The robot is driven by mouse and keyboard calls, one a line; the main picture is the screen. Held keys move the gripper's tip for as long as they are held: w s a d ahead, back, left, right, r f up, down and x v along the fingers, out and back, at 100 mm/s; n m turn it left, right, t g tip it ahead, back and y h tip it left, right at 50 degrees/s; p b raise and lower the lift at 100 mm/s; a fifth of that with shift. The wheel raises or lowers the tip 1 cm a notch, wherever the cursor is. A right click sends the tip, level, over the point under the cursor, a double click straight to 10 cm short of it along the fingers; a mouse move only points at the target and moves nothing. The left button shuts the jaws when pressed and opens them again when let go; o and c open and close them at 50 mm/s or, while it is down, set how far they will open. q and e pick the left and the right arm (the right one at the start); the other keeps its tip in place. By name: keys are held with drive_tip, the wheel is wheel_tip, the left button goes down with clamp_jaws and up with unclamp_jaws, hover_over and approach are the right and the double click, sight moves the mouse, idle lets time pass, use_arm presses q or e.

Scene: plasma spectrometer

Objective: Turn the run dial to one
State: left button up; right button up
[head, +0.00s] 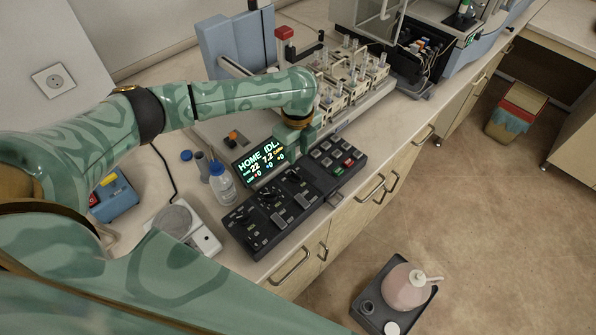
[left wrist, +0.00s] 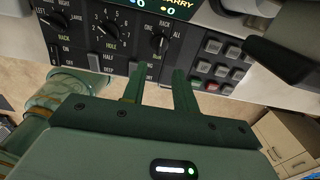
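The run dial (left wrist: 160,42) is a black knob with the labels ONE, RACK and ALL around it, at the upper middle of the left wrist view. I cannot tell for sure which label its pointer faces. It sits on the dark control panel (head: 262,222), which lies along the front of the bench in the head view. My left gripper (left wrist: 159,73) has its two fingers apart, with nothing between them, just below the dial in the left wrist view. In the head view the left gripper (head: 296,143) hangs over the panel's back edge, its fingertips mostly hidden. My right gripper is not in view.
The lit display (head: 259,161) stands behind the panel. Another dial marked HOLE (left wrist: 107,36) and grey push buttons (left wrist: 212,73) flank the run dial. A blue-capped bottle (head: 221,185) stands left of the display, and racks of vials (head: 352,75) stand behind the gripper.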

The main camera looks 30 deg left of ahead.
sight(298, 175)
use_arm(q)
wheel_tip(298, 175, down, 7)
drive_tip(key=shift+s+f+b, duration=0.1)
drive_tip(key=shift+f+b, duration=0.1)
drive_tip(key=shift+b, duration=0.65)
drive_tip(key=shift+f, duration=0.6)
clamp_jaws()
